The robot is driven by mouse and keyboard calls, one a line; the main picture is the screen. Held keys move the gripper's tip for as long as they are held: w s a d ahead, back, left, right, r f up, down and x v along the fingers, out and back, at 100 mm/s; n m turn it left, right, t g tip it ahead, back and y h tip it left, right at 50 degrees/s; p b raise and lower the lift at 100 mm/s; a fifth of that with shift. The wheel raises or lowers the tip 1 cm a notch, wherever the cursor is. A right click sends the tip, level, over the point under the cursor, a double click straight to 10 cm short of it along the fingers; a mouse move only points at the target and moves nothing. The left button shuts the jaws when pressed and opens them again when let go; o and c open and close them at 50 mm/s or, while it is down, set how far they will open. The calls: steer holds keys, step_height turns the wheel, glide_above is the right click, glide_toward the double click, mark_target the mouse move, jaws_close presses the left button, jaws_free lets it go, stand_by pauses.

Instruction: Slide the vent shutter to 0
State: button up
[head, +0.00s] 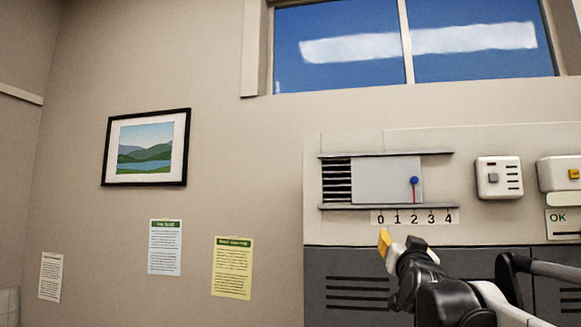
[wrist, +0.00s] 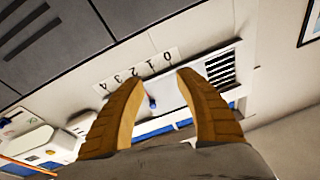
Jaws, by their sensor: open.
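The vent shutter (head: 375,182) is a pale sliding panel between two horizontal rails on the wall unit. Its blue knob (head: 414,181) is near the panel's right end, with a red pointer below it at about 2 on the 0–4 scale (head: 414,218). Dark vent slats (head: 337,180) show left of the panel. My gripper (head: 399,242) is below the scale, open and apart from the knob. In the wrist view, the view is turned over; the blue knob (wrist: 152,103) appears between the open fingers (wrist: 158,82), farther off, with the slats (wrist: 220,70) to the right.
Right of the shutter are a white switch box (head: 499,178) and another box with a yellow part (head: 560,174), above an OK label (head: 560,218). Dark grey louvred panels (head: 350,270) lie below. The wall left of the unit holds a framed picture (head: 146,147) and notices.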

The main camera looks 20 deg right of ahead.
mark_target(415, 180)
steer(key=s+d+r+m+h+p, duration=0.15)
steer(key=d+r+h+p, duration=0.35)
steer(key=r, duration=0.6)
steer(key=shift+m+y, duration=0.45)
steer(key=shift+y, duration=0.15)
steer(key=x, duration=0.4)
steer(key=p+x, duration=0.1)
steer(key=x, duration=0.2)
steer(key=d+x, duration=0.1)
steer(key=x, duration=0.3)
steer(key=shift+d+f+p, duration=0.15)
steer(key=shift+d+p, duration=0.05)
steer(key=shift+p, duration=0.2)
steer(key=shift+c, duration=0.2)
jaws_close()
